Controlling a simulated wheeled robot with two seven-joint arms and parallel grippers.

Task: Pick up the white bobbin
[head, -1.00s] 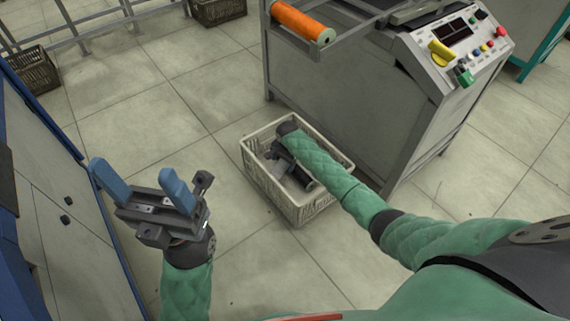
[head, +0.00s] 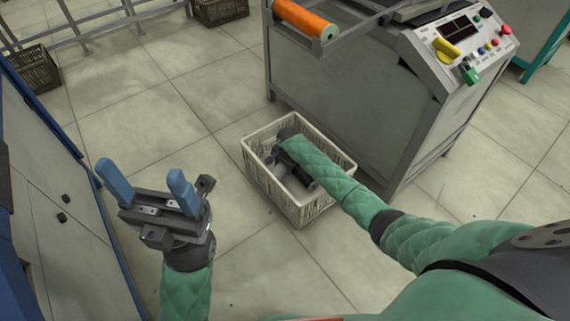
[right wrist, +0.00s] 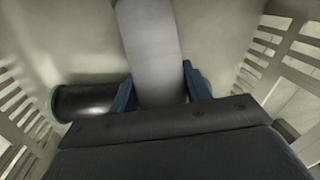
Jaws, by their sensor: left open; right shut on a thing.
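The white bobbin (right wrist: 150,50) is a pale cylinder inside the crate, seen in the right wrist view. My right gripper (right wrist: 160,90) is shut on it, with a blue finger on each side. In the head view my right gripper (head: 297,165) is down in the white crate (head: 310,213), where my forearm and wrist hide most of the bobbin. My left gripper (head: 148,192) is open and empty, its two blue fingers pointing up, over the floor to the left of the crate.
A dark cylinder (right wrist: 85,102) lies in the crate beside the bobbin. The slatted crate walls stand close around my right gripper. A grey machine (head: 345,110) with an orange bobbin (head: 300,18) stands just behind the crate. Floor left of the crate is clear.

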